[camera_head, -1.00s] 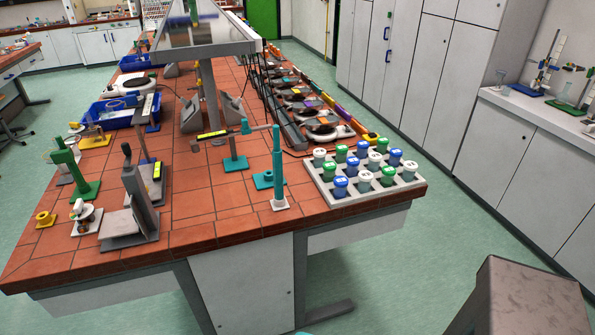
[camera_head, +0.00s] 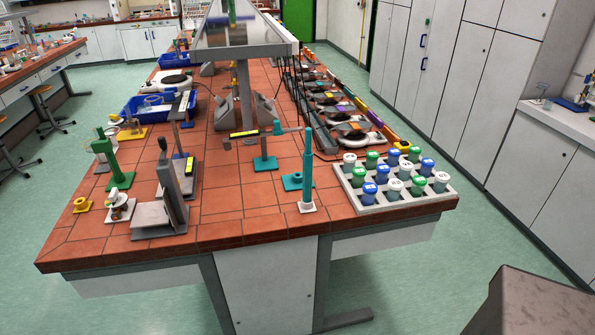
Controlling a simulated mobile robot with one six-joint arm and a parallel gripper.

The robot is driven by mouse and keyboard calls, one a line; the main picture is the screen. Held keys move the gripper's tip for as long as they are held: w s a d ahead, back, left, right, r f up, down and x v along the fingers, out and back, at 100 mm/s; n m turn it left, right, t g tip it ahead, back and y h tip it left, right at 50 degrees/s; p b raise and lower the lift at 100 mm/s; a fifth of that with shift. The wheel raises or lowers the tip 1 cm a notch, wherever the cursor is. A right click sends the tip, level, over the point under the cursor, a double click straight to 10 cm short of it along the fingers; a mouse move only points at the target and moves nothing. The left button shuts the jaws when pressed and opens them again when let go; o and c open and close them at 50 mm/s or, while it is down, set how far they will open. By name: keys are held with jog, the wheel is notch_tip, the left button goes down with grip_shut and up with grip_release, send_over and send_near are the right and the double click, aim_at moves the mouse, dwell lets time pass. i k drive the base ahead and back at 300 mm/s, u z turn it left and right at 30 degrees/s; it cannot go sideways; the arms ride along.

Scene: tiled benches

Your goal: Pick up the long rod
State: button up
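A tall teal rod (camera_head: 308,166) stands upright on a small white square base (camera_head: 307,207) near the front of the tiled bench (camera_head: 240,205). It is the longest plain upright rod I see, but I cannot tell for sure that it is the task's long rod. Left of it, a flat teal base with a short collar (camera_head: 292,181) and a teal stand (camera_head: 264,152) sit on the tiles. A thin horizontal arm (camera_head: 288,128) shows near the top of the teal rod; I cannot tell whether they touch. My gripper is not in view.
A white rack of green, blue and white-capped jars (camera_head: 396,181) sits right of the rod. A grey metal stand (camera_head: 168,205) and a green stand (camera_head: 116,165) are on the left. Bare tiles lie in front. Green floor is open around the bench; cabinets (camera_head: 455,85) line the right.

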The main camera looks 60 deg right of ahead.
aim_at(307, 155)
jog(key=u, duration=0.05)
jog(key=i, duration=0.85)
jog(key=u, duration=0.2)
